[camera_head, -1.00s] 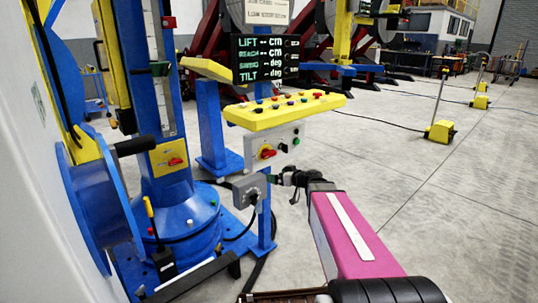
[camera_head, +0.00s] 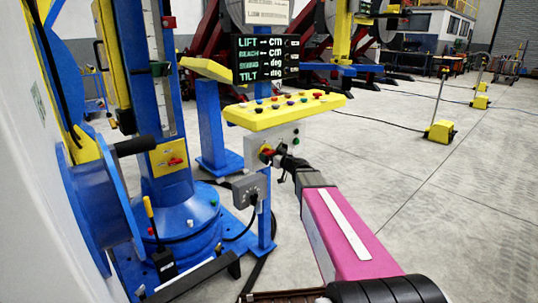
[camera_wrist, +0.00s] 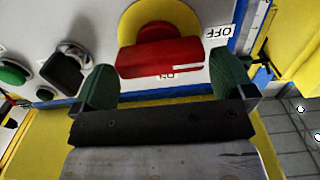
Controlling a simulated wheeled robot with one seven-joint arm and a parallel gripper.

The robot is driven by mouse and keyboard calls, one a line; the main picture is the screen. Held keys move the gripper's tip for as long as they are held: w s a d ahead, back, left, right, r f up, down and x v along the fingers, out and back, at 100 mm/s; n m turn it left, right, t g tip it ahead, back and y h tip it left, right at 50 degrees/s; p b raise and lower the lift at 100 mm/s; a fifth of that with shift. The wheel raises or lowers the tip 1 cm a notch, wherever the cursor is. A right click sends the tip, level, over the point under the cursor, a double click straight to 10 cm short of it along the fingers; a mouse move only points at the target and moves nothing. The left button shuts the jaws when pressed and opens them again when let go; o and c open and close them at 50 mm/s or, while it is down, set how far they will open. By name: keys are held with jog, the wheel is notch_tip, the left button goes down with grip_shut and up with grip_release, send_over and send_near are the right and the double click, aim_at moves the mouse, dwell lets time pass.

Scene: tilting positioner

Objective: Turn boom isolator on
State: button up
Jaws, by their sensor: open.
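A red rotary handle (camera_wrist: 160,58) on a round yellow plate (camera_wrist: 130,22) fills the top middle of the wrist view. An OFF label is at its right and an ON label below it. The handle lies crosswise, with a white mark at its right end toward OFF. In the head view this switch (camera_head: 266,151) is on the pale panel under the yellow console. My gripper (camera_wrist: 165,70) is open, its green fingers at either end of the handle; contact cannot be told. In the head view my gripper (camera_head: 278,157) is close to the panel. No boom label is readable.
A second red-on-yellow switch (camera_head: 173,161) is on the blue column. A grey box (camera_head: 250,190) with a black knob is below the panel. A green button (camera_wrist: 14,74) and a black knob (camera_wrist: 66,70) are left of the handle. Open floor lies at right.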

jog(key=shift+x, duration=0.95)
jog(key=c, duration=0.7)
jog(key=shift+c, duration=0.2)
